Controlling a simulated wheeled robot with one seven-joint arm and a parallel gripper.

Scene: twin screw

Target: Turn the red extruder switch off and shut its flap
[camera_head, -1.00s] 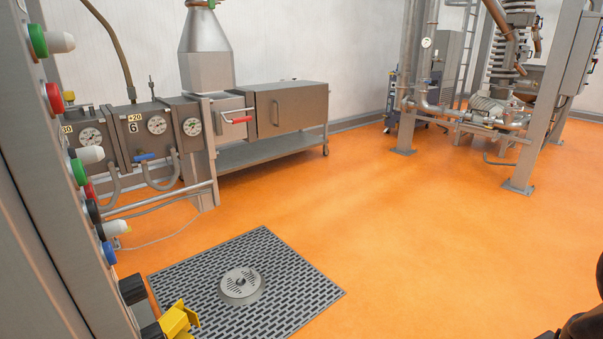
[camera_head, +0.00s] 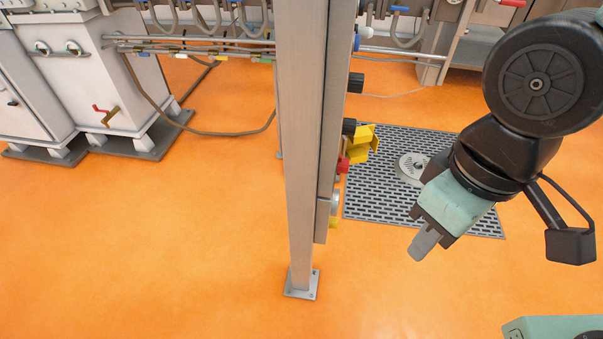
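The red extruder switch (camera_head: 342,166) sits on the right side of a grey upright panel (camera_head: 305,120), seen nearly edge-on in the head view. A yellow flap (camera_head: 362,143) juts out to the right just above the red switch and looks open. The switch's turned position cannot be told from this angle. My gripper (camera_head: 424,243) hangs to the right of the panel and lower than the switch, clear of both switch and flap. Its fingers are seen from the side and overlap, so their opening is hidden. Nothing shows held at the fingertips.
Black knobs (camera_head: 355,82) stick out above the flap, and a small yellow part (camera_head: 334,222) sits lower on the panel. A floor grate (camera_head: 385,190) with a round drain (camera_head: 411,168) lies behind. Orange floor (camera_head: 200,230) is open left of the panel's post.

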